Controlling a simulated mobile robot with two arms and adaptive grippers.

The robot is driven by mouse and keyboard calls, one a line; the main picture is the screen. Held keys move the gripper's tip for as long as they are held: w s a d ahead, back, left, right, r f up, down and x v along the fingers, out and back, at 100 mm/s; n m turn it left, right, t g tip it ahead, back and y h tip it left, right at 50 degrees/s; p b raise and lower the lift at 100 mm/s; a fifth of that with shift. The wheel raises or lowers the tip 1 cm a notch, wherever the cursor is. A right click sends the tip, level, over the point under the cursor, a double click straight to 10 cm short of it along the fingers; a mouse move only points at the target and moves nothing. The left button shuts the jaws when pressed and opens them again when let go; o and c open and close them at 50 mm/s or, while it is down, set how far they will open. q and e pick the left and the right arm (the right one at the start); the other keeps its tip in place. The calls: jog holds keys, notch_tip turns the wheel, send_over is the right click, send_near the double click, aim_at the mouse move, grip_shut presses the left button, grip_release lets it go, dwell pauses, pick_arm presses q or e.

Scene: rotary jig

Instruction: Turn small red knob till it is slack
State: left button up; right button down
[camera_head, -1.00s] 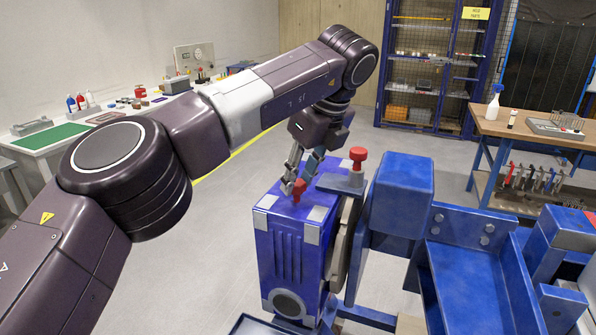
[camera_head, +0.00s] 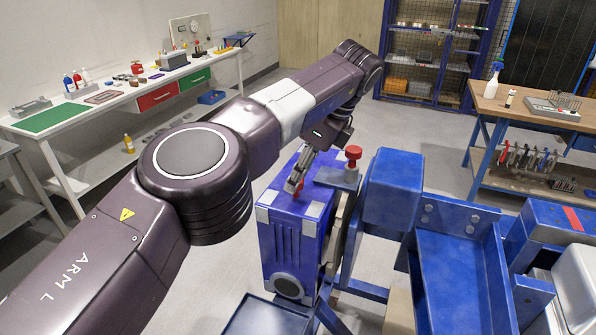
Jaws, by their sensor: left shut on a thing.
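A small red knob (camera_head: 299,187) sits on the top face of the blue box-shaped part (camera_head: 284,238) in the jig. My left gripper (camera_head: 295,183) reaches down to it from above and is shut on it. The fingers hide most of the knob, so how far it has turned or whether it is slack cannot be seen. A larger red knob (camera_head: 353,153) stands upright on a blue clamp plate beside the box, apart from my gripper. My right gripper is not in view.
The blue jig frame (camera_head: 455,275) fills the right front. A workbench with tools (camera_head: 520,108) stands at the right. A white bench with a green mat (camera_head: 50,117) stands at the left, and a blue cabinet (camera_head: 425,50) at the back. Grey floor lies open between them.

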pick_arm(q)
jog(key=o, duration=1.1)
